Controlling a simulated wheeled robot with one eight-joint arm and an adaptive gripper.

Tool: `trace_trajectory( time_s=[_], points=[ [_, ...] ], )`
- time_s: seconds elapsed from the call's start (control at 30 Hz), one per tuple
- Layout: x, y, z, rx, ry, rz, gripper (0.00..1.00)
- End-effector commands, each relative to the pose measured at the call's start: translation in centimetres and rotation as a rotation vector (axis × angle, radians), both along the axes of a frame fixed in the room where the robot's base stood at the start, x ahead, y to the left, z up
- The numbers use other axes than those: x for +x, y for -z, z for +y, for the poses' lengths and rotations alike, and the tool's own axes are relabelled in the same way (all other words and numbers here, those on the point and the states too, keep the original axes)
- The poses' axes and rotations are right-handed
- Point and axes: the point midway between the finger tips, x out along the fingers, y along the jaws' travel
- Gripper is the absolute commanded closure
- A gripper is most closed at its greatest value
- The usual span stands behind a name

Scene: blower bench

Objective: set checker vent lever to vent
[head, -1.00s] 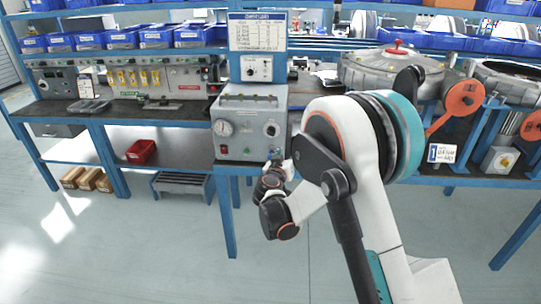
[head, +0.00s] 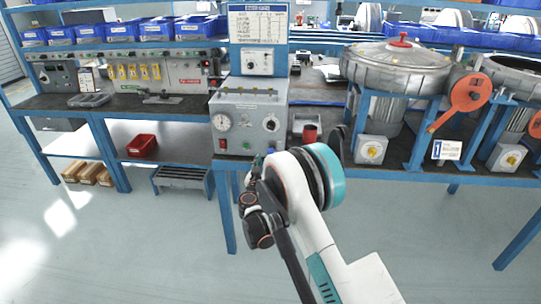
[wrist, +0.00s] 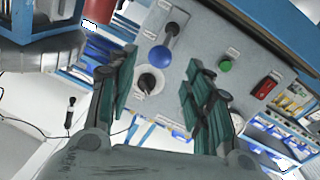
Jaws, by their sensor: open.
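The checker (head: 247,118) is a grey box on the bench with a dial gauge, a round knob and a red switch on its front. In the wrist view its grey panel (wrist: 205,45) appears tilted. A blue ball knob (wrist: 160,57) shows there between a black lever-like handle (wrist: 174,27) and a black knob on a white dial (wrist: 150,81). I cannot tell the lever's set position or read the small labels. My gripper (wrist: 163,60) is open, with green-padded fingers either side of the blue ball in the picture; contact is not visible. In the head view, my arm partly hides the gripper.
Floor in front is clear.

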Motion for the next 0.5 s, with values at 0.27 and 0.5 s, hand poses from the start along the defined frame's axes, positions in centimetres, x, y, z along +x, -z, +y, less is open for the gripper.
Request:
trace_trajectory(
  time_s=[0.27,0.5],
  points=[
    [4.9,0.2,-0.7,0.000,0.000,0.000,0.54],
    [6.7,0.0,-1.0,0.000,0.000,0.000,0.54]
  ],
)
